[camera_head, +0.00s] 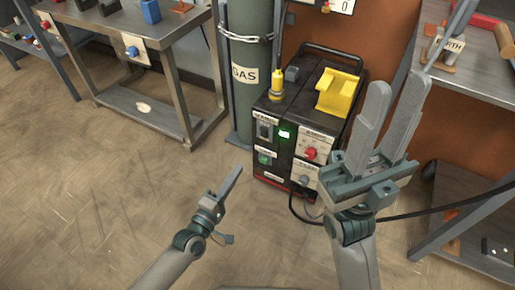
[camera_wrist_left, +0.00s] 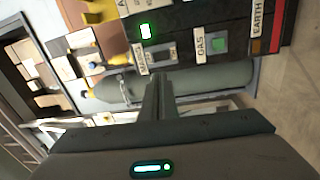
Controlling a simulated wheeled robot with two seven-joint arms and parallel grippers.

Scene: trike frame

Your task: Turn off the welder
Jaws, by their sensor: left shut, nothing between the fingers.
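The welder is a black box (camera_head: 273,108) standing on the floor, with a lit green display (camera_head: 285,134), a red knob (camera_head: 310,153) and a grey knob (camera_head: 304,179). A dark switch (camera_head: 264,131) sits at the upper left of its front, above a green button (camera_head: 264,158). In the left wrist view the switch (camera_wrist_left: 163,53), green display (camera_wrist_left: 145,31) and green button (camera_wrist_left: 218,45) labelled GAS show too. My left gripper (camera_head: 238,172) is shut and empty, in front of the welder's left side. In the left wrist view its fingertips (camera_wrist_left: 157,78) appear just below the switch; contact is unclear. My right gripper (camera_head: 396,84) is open and empty, raised at the right.
A green gas cylinder (camera_head: 246,100) with a chain stands left of the welder. A metal workbench (camera_head: 185,35) is at the left and another bench (camera_head: 470,60) at the right. A black cable (camera_head: 430,212) runs along the right. The floor at front left is clear.

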